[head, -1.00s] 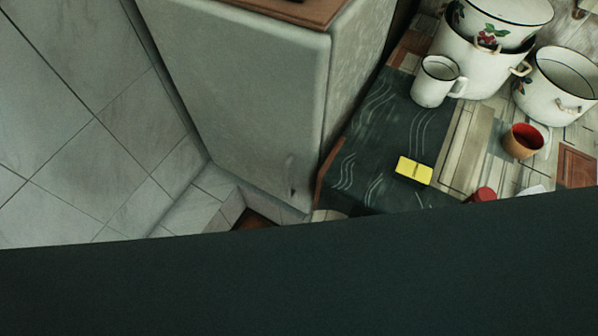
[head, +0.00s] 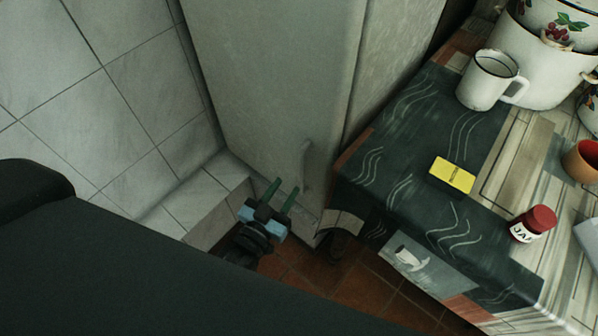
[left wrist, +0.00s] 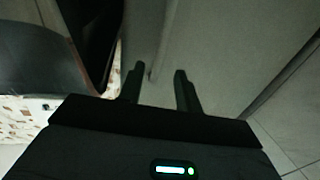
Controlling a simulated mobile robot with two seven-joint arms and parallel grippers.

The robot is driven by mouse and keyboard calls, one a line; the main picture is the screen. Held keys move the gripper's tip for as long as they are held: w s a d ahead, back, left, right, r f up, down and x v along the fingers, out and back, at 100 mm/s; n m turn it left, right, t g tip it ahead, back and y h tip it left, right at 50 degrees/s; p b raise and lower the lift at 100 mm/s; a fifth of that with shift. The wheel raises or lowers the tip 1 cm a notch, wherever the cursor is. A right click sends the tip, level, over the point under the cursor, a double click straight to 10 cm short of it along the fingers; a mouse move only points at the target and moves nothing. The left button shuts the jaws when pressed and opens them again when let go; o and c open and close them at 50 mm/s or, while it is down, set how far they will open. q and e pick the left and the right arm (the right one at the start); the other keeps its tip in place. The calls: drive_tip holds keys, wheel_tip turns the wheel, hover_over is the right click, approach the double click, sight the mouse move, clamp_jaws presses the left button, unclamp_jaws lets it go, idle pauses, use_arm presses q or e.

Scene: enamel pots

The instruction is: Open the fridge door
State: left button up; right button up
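The fridge (head: 275,75) is a pale grey-white upright cabinet at the top middle of the head view, with its door closed. Its door handle (head: 307,165) is a vertical bar low on the door's right side. My left gripper (head: 282,194) is just left of and below the handle, with its two fingers apart and nothing between them. In the left wrist view the open fingers (left wrist: 159,75) point at the door (left wrist: 215,50), and a thin vertical handle (left wrist: 151,74) shows between or just beyond their tips. I cannot tell whether they touch it. My right gripper is not in view.
Right of the fridge a table (head: 400,215) with a dark patterned cloth holds a white mug (head: 487,80), enamel pots (head: 535,60), a yellow box (head: 452,175), a red-lidded jar (head: 533,223) and an orange cup (head: 583,160). A tiled wall (head: 90,90) stands left. Brown floor tiles show below.

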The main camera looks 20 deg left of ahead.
sight(300, 167)
use_arm(q)
drive_tip(key=w, duration=0.4)
drive_tip(key=w+d, duration=0.1)
drive_tip(key=w, duration=0.1)
drive_tip(key=shift+w, duration=0.2)
drive_tip(key=shift+c, duration=0.2)
clamp_jaws()
